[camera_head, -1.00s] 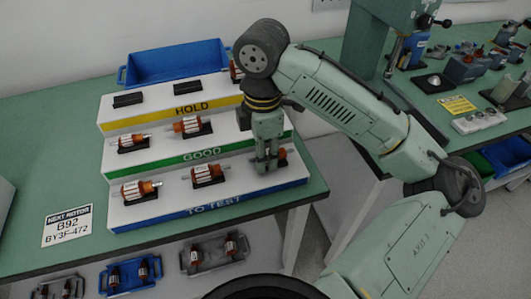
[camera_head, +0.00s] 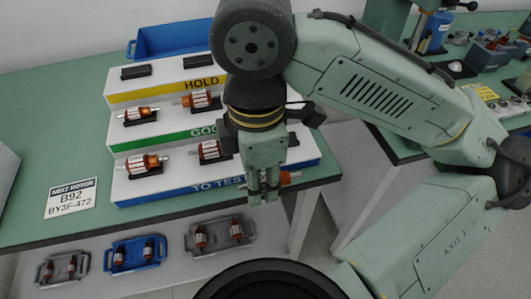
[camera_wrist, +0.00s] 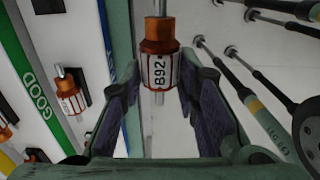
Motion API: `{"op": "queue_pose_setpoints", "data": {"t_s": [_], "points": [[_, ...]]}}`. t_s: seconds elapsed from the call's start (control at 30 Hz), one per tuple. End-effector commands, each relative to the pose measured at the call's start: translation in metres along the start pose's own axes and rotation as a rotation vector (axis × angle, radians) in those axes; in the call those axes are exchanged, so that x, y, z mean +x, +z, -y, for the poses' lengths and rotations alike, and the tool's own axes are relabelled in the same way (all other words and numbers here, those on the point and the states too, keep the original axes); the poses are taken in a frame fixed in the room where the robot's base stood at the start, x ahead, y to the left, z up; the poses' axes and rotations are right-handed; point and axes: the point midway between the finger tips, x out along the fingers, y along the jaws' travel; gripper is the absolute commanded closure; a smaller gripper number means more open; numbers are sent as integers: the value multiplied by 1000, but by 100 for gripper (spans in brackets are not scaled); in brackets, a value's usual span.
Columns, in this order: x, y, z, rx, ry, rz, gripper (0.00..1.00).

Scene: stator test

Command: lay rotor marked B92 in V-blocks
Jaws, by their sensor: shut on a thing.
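The rotor marked B92 (camera_wrist: 160,70) is orange with a white label and a metal shaft. In the wrist view it sits between the two fingers of my gripper (camera_wrist: 160,92), with its label facing the camera. In the head view my gripper (camera_head: 263,196) points down and is shut on the rotor, whose orange end (camera_head: 287,178) shows at the right of the fingers. The rotor is held clear, in front of the TO TEST step's right end. I cannot make out the V-blocks for certain.
The stepped rack (camera_head: 135,193) holds several other rotors on black cradles; HOLD cradles (camera_head: 136,72) at the left are empty. A card (camera_head: 72,197) reads B92, BY3F-472. Trays with rotors (camera_head: 135,255) lie below. A second bench (camera_head: 500,95) with equipment stands at the right.

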Motion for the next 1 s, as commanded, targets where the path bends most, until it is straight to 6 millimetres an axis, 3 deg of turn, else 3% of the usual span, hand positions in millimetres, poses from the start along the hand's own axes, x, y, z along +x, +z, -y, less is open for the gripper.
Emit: {"op": "queue_pose_setpoints", "data": {"t_s": [0.2, 0.57, 1.0], "points": [[-1, -5, 12, 0, 0, 1, 100], [-3, -6, 12, 0, 0, 0, 100], [-44, -6, 12, 0, 0, -1, 100]]}}
